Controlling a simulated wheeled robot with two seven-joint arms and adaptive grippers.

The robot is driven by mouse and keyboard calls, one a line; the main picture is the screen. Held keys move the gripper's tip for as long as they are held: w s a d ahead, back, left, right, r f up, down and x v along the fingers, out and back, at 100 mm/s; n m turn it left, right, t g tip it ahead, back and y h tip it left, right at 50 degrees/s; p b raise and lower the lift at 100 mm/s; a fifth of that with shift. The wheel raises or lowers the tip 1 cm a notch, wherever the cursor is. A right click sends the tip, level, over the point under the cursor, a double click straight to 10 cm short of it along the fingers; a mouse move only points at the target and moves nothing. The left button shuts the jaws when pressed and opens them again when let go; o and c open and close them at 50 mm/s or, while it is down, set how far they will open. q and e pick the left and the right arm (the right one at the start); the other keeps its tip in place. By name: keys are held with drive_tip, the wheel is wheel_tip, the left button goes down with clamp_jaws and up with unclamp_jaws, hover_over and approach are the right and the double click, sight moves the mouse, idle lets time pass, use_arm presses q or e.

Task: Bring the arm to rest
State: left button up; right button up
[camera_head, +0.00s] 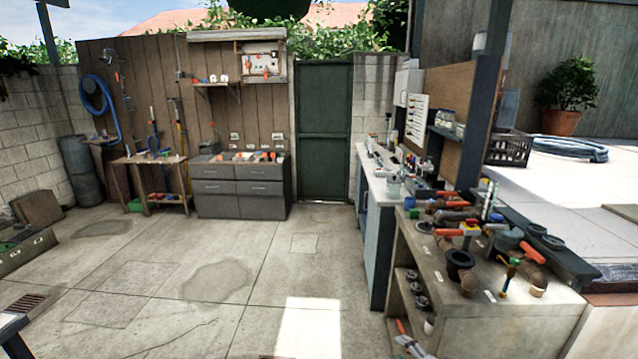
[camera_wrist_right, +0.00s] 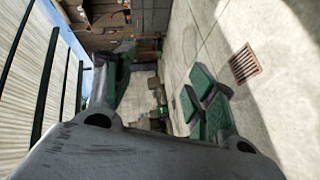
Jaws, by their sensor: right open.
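My right gripper (camera_wrist_right: 165,122) shows close up in the right wrist view. Its grey body fills the bottom of the picture. It is open, and nothing is seen held in it. In the head view neither gripper can be seen. My left gripper is in no view.
A bench (camera_head: 556,308) crowded with pipe fittings and valves stands at the right. A counter (camera_head: 377,185) runs behind it. A drawer cabinet (camera_head: 240,200) and a green door (camera_head: 323,130) are at the back. The middle floor (camera_head: 190,270) is clear.

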drive_tip(key=s+d+f+m+g+h, duration=0.2)
drive_tip(key=s+f+m+h, duration=0.3)
drive_tip(key=s+f, duration=0.8)
drive_tip(key=s+d+f+m+g+h, duration=0.1)
drive_tip(key=s+f+m+g+h, duration=0.1)
drive_tip(key=s+f+m, duration=0.8)
drive_tip(key=s+a+f+m+g, duration=0.1)
drive_tip(key=s+f, duration=0.4)
drive_tip(key=s, duration=0.7)
drive_tip(key=s+a+f+m+g, duration=0.1)
drive_tip(key=s+f+g, duration=0.3)
drive_tip(key=s, duration=0.8)
drive_tip(key=s+a+f+m+g+h, duration=0.1)
drive_tip(key=s+a+f+g, duration=0.1)
drive_tip(key=s+f, duration=0.5)
drive_tip(key=s+g, duration=0.1)
drive_tip(key=s, duration=0.4)
drive_tip(key=shift+a+f+m, duration=0.2)
drive_tip(key=shift+f+m, duration=0.05)
drive_tip(key=shift+m, duration=0.05)
drive_tip(key=shift+d, duration=0.1)
